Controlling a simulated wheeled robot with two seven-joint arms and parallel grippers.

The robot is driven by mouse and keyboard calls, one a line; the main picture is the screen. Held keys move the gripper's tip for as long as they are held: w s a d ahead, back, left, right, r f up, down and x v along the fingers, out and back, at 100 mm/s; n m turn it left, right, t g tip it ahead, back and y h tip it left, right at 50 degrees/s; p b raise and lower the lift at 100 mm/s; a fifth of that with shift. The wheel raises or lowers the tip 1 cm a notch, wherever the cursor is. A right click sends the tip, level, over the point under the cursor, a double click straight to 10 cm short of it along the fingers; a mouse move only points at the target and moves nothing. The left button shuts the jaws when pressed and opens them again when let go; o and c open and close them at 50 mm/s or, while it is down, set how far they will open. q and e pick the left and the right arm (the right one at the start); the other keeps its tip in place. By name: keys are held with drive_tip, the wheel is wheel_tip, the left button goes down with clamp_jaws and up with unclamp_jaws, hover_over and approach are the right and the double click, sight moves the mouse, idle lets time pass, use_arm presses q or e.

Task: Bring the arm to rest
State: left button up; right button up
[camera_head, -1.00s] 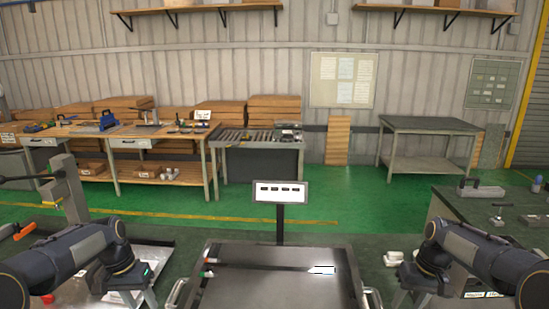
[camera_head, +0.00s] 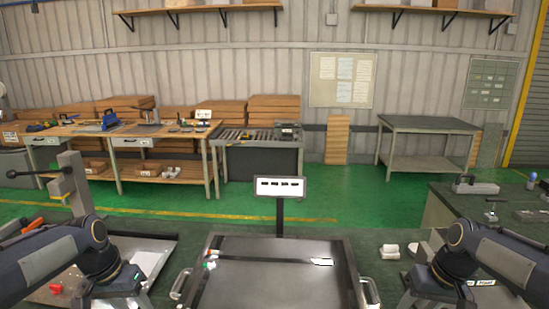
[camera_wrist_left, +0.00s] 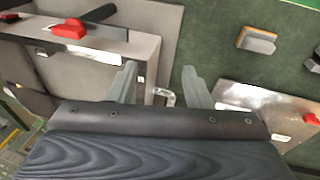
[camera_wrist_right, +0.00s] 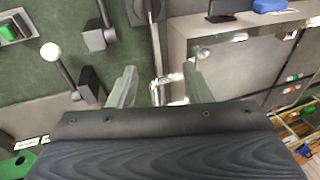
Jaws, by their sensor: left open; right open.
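My left arm (camera_head: 50,262) comes in from the left edge of the head view, bent, with its forearm over the front left of the scene. My right arm (camera_head: 500,265) mirrors it at the right edge. In the left wrist view my left gripper (camera_wrist_left: 162,82) has its two grey fingers apart with nothing between them but the background below. In the right wrist view my right gripper (camera_wrist_right: 160,84) is likewise open and empty. In the head view the fingers of both grippers cannot be made out.
A dark metal-topped station (camera_head: 278,278) with side handles stands between my arms, a small display (camera_head: 279,187) behind it. A grey lever fixture (camera_head: 72,185) stands at left. A dark bench (camera_head: 440,212) with tools is at right. Green floor (camera_head: 340,205) beyond is clear.

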use_arm(q)
drive_tip(key=s+d+t, duration=0.1)
drive_tip(key=s+d, duration=0.2)
drive_tip(key=s, duration=0.4)
drive_tip(key=s+d+n+t+h, duration=0.1)
drive_tip(key=s+d, duration=0.2)
drive_tip(key=s, duration=0.5)
drive_tip(key=s+d+n+t, duration=0.1)
drive_tip(key=s+d, duration=0.3)
drive_tip(key=s, duration=0.4)
drive_tip(key=shift+t, duration=0.6)
use_arm(e)
drive_tip(key=s+a+t, duration=0.1)
drive_tip(key=s+a, duration=0.2)
drive_tip(key=s, duration=0.4)
drive_tip(key=s+a+t, duration=0.1)
drive_tip(key=s+a, duration=0.2)
drive_tip(key=s, duration=0.5)
drive_tip(key=s+a+t+y, duration=0.1)
drive_tip(key=s+a+t, duration=0.1)
drive_tip(key=s+a, duration=0.2)
drive_tip(key=s, duration=0.3)
drive_tip(key=shift+s+m, duration=0.25)
drive_tip(key=shift+m, duration=0.05)
use_arm(q)
drive_tip(key=shift+f, duration=0.1)
use_arm(e)
drive_tip(key=shift+a, duration=0.1)
